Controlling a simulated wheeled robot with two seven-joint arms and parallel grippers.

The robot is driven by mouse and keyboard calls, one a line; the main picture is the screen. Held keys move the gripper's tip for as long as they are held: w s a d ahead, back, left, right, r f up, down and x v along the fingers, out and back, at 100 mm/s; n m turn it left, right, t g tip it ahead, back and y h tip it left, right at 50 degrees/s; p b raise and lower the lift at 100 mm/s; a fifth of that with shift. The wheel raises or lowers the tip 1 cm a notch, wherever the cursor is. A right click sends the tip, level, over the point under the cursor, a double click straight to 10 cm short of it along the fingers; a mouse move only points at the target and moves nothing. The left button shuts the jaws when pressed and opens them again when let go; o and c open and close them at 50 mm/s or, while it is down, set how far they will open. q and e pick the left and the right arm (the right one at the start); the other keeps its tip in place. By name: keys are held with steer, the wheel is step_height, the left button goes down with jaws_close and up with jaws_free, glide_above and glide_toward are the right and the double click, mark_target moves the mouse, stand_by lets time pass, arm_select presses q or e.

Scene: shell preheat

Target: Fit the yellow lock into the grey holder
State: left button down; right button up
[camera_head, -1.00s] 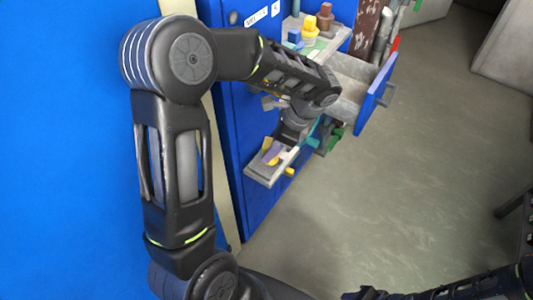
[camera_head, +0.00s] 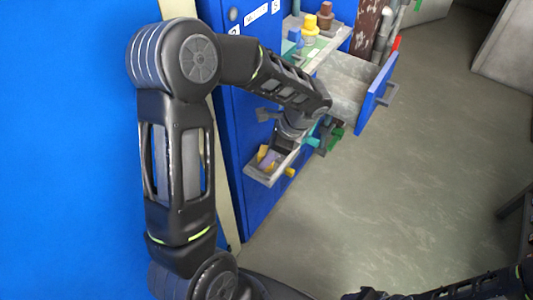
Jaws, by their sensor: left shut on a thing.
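My left gripper (camera_head: 279,143) reaches down over a small grey tray-like holder (camera_head: 262,181) on the front of the blue cabinet. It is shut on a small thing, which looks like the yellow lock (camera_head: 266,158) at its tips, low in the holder. A purplish-grey piece shows beside the yellow; the contact and fit are too small to tell. Another yellow piece (camera_head: 290,172) sticks out at the holder's right side. The arm hides part of the holder. My right arm shows at the lower right; its fingertips are not in view.
An open drawer (camera_head: 374,103) with a blue front stands out behind my left gripper. A grey shelf (camera_head: 331,38) above carries yellow, brown and blue pieces. Green parts (camera_head: 336,137) sit right of the gripper. The floor (camera_head: 400,200) to the right is clear.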

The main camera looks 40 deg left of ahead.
arm_select(q)
steer(key=c, duration=0.9)
jaws_free()
steer(key=shift+r, duration=0.15)
steer(key=shift+r+p, duration=0.3)
steer(key=shift+p, duration=0.1)
steer(key=p+v, duration=0.1)
steer(key=v, duration=1.1)
steer(key=shift+f, duration=0.1)
